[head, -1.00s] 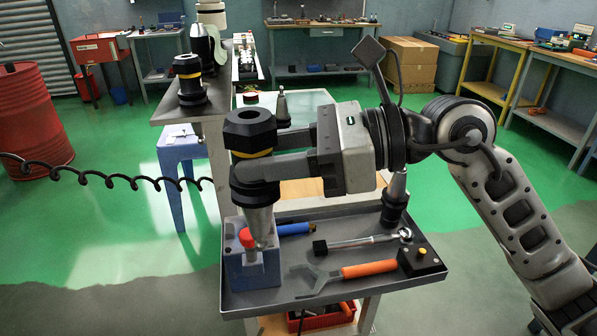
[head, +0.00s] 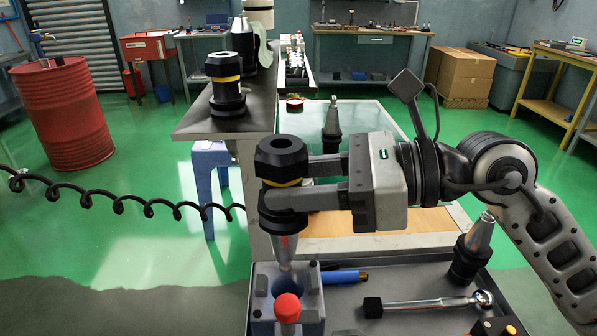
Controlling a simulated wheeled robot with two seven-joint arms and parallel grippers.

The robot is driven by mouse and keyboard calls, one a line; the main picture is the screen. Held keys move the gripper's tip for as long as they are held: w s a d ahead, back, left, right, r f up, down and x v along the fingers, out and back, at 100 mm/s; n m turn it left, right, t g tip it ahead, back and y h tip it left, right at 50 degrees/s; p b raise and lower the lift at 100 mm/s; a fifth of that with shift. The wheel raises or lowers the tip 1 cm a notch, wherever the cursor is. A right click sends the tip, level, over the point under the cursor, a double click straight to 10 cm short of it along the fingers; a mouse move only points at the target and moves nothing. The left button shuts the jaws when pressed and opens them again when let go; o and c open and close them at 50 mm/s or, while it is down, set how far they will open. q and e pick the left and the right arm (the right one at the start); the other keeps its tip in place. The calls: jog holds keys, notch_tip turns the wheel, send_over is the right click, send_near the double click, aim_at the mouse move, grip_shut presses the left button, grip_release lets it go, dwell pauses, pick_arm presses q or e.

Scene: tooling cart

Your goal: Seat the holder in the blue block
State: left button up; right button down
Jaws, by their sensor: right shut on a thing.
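My right gripper (head: 287,192) is shut on a tool holder (head: 281,160), which has a black top nut, a yellow ring, a black flange and a silver taper pointing down. The holder is about upright over the blue block (head: 311,301). The block sits at the left of the grey tray and has a round socket in its top and a red knob (head: 287,307) at its near side. The taper's tip shows at the far part of the socket opening; I cannot tell whether it has entered. My left gripper is not in view.
On the tray are a blue-handled tool (head: 343,277), a ratchet (head: 425,304) and another holder (head: 472,255), taper up. A holder (head: 332,122) stands on the glass-topped table behind. More holders (head: 226,85) stand on the dark shelf. A coiled cable (head: 120,205) hangs at left.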

aim_at(298, 220)
jog(key=shift+f, duration=0.15)
jog(key=shift+f+b, duration=0.5)
jog(key=shift+b, duration=0.05)
jog(key=shift+f+b, duration=0.5)
jog(key=shift+f, duration=0.25)
jog(key=shift+f+b, duration=0.85)
jog(key=shift+f, duration=0.35)
jog(key=shift+f+b, duration=1.4)
jog(key=shift+f, duration=0.55)
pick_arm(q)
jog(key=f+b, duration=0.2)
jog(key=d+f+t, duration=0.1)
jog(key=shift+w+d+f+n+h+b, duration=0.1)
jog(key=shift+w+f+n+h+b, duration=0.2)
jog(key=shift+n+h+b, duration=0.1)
pick_arm(e)
notch_tip(298, 220, down, 3)
jog(key=shift+f, duration=0.15)
